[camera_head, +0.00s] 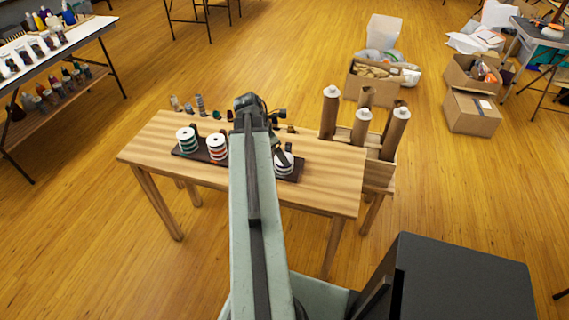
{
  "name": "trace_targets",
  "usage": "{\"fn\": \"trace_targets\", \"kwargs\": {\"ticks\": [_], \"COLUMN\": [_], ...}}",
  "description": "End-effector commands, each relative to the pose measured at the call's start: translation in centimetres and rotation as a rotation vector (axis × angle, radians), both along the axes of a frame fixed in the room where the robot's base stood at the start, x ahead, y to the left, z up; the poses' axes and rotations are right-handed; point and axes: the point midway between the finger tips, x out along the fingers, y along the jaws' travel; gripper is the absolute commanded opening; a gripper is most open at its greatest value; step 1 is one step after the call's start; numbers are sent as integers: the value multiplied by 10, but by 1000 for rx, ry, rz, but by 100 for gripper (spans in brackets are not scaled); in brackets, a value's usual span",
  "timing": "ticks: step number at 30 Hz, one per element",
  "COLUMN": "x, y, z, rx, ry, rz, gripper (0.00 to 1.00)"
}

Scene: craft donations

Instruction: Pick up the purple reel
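A wooden table (325,188) bears a dark tray (203,155) with a row of reels. A white reel with green thread (187,141) stands at the left, and a white reel with red thread (217,148) is beside it. Another white reel (284,164) with a dark band stands at the right end; I cannot tell its colour. No reel shows as clearly purple, and my arm hides the middle of the tray.
Several small bottles (199,102) stand at the table's back left. Tall brown tubes (330,112) with white caps stand in a wooden rack at its right end. Cardboard boxes (473,112) lie on the floor at the back right. A white table (70,45) with bottles stands left. Floor in front is clear.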

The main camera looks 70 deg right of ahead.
Motion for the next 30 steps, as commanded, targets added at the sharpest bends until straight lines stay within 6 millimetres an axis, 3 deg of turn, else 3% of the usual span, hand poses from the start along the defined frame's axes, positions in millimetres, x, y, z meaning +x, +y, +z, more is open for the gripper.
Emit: {"fn": "trace_targets", "kwargs": {"ticks": [1, 6, 14, 21, 30], "x": [-3, -12, -14, -14, -14], "y": [-1, -8, -10, -10, -10], "z": [-14, -41, -39, -39, -35], "rx": [0, -1, 0, -1, -1], "ry": [0, -1, 0, -1, -1], "rz": [-1, -2, -1, -2, -2], "gripper": [90, 90, 90, 25, 25]}}
